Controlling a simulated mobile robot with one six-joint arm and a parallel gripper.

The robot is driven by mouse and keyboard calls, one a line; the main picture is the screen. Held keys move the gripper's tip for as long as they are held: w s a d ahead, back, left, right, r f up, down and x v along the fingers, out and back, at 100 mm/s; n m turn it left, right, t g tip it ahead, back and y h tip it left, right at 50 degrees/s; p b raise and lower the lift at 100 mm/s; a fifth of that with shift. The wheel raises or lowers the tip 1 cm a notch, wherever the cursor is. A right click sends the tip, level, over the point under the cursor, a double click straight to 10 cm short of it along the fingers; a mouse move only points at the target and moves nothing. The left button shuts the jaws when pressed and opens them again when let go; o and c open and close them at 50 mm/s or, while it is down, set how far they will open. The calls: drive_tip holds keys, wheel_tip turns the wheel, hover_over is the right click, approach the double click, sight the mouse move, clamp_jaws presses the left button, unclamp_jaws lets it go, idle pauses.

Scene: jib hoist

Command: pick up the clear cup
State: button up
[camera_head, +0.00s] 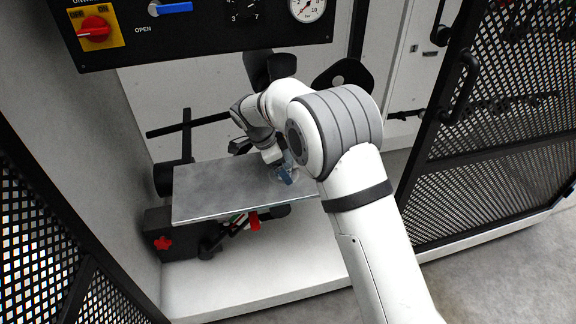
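A small bluish, see-through shape (287,175), which looks like the clear cup, is at the right end of a grey metal plate (222,193). My arm's elbow covers part of this area, so the cup's outline is not clear. My gripper (280,166) is at the end of my white arm, right at the bluish shape. The fingers are too small and too hidden to show whether they are open or closed around it. I cannot tell whether the cup rests on the plate or is held.
A black control panel (150,42) with a red knob, a blue lever and a gauge hangs above. A red star knob (163,243) and black clamp parts sit under the plate. Black mesh doors (497,190) stand at right and left. The plate's left part is bare.

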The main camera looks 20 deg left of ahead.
drive_tip(key=c, duration=1.1)
drive_tip(key=shift+r, duration=0.2)
drive_tip(key=shift+c, duration=0.2)
